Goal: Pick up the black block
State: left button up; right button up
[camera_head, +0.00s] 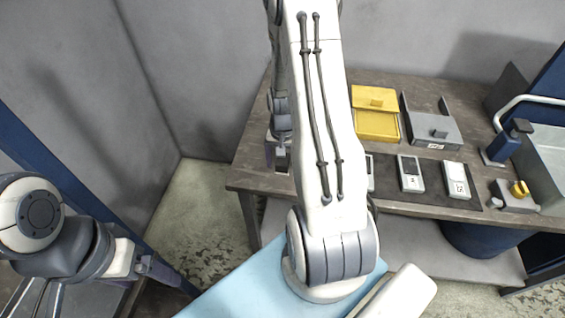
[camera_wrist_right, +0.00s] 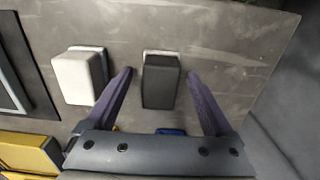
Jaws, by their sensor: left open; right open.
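The black block (camera_wrist_right: 160,84) is a dark upright box shape on the grey-brown tabletop in the right wrist view. A pale edge shows at its far side. My right gripper (camera_wrist_right: 160,74) is open, with one purple finger on each side of the block and a gap to both. In the head view my right gripper (camera_head: 276,153) is at the table's left end, largely covered by my own arm, and the black block is hidden there. My left gripper (camera_head: 148,266) is at the left, away from the table; its fingers are hard to make out.
A white block (camera_wrist_right: 78,78) stands just left of the black one. A yellow tray (camera_head: 377,124) and a grey tray (camera_head: 432,131) sit further right on the table (camera_head: 250,165). Several handheld devices lie on a dark mat (camera_head: 430,197) at the front. Tabletop right of the black block is bare.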

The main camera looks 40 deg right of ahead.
jog(key=shift+c, duration=0.3)
grip_shut()
jog(key=shift+r, duration=0.1)
jog(key=shift+r, duration=0.45)
jog(key=r, duration=0.2)
jog(key=r+b, duration=0.1)
jog(key=shift+s+d+r, duration=0.35)
jog(key=shift+s+d, duration=0.05)
jog(key=s+d+r+b, duration=0.1)
jog(key=s+d+r, duration=0.5)
jog(key=s, duration=0.2)
jog(key=shift+s+d+r, duration=0.15)
jog(key=shift+d, duration=0.15)
